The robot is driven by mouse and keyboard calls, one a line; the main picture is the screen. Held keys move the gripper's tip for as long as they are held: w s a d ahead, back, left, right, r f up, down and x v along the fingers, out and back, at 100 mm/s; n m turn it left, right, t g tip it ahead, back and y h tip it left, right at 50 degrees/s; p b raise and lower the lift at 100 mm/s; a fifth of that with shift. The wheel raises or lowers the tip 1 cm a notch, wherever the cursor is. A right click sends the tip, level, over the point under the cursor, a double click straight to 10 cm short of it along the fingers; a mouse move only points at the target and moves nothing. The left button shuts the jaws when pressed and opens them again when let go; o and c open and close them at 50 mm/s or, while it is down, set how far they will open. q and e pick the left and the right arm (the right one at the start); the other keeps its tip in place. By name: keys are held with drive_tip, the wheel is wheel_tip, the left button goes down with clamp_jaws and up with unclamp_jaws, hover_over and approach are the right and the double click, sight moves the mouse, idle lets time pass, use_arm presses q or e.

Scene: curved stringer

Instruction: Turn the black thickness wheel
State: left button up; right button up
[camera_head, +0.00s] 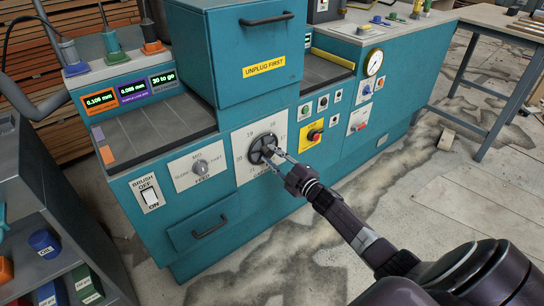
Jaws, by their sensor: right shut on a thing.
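The black thickness wheel (257,150) sits on a white numbered dial plate (244,137) on the front of the teal machine. My right gripper (273,151) reaches it from the lower right. Its fingers are shut on the wheel's right part and hide some of it. Numbers such as 19 and 20 show around the wheel. A small part of a gripper, perhaps my left one, may show at the far left edge, but I cannot make it out.
A feed knob (200,167) and a brush switch (149,196) are left of the wheel. A red knob on a yellow plate (312,135) is close on its right. A drawer handle (210,228) sticks out below. A shelf cart (45,269) stands at the lower left.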

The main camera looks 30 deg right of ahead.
drive_tip(key=shift+f, duration=0.1)
drive_tip(key=o, duration=1.2)
drive_tip(key=shift+c, duration=0.2)
drive_tip(key=shift+s, duration=0.15)
drive_tip(key=s+d, duration=0.1)
drive_tip(key=s, duration=1)
drive_tip(key=shift+s, duration=0.35)
drive_tip(key=shift+a, duration=0.1)
